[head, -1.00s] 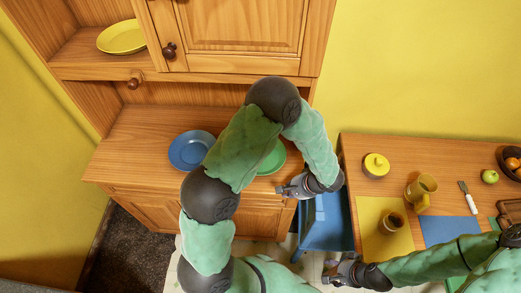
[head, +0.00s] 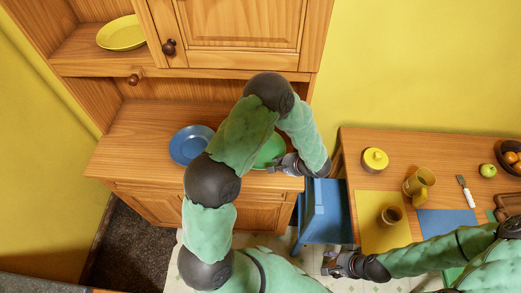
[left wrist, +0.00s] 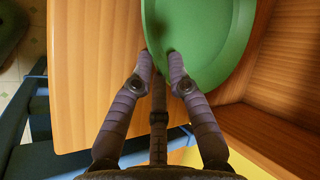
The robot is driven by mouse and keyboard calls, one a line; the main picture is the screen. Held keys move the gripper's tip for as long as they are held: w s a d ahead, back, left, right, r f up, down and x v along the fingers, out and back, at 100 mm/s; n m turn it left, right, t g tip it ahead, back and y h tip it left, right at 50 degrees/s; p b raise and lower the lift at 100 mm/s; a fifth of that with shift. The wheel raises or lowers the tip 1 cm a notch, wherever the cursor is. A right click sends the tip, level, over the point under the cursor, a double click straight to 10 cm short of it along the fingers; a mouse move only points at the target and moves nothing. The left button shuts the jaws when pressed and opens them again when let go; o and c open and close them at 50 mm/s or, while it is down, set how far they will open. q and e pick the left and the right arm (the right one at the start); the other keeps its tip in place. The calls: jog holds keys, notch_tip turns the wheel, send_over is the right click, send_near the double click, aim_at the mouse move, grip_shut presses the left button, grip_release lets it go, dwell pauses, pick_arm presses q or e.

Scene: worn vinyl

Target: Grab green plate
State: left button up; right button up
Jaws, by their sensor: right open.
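The green plate (head: 268,153) lies on the wooden counter of the cupboard, partly hidden behind my left arm in the head view. In the left wrist view the green plate (left wrist: 205,35) fills the top middle. My left gripper (head: 274,168) is at the plate's near right edge. In the left wrist view its two fingertips (left wrist: 160,60) are apart, with the plate's rim showing between and beyond them; whether they touch it is unclear. My right gripper (head: 332,264) is open and empty, low in front of the table's left side.
A blue plate (head: 191,145) lies left of the green one. A yellow plate (head: 122,33) is on the upper shelf. A blue chair (head: 325,212) stands right of the counter. The table (head: 400,150) holds a yellow jar (head: 375,160), mugs and placemats. The cupboard side wall is close in the wrist view.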

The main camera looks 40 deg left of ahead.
pick_arm(q)
jog(key=shift+x, duration=1.15)
grip_shut()
jog(key=shift+r, duration=0.1)
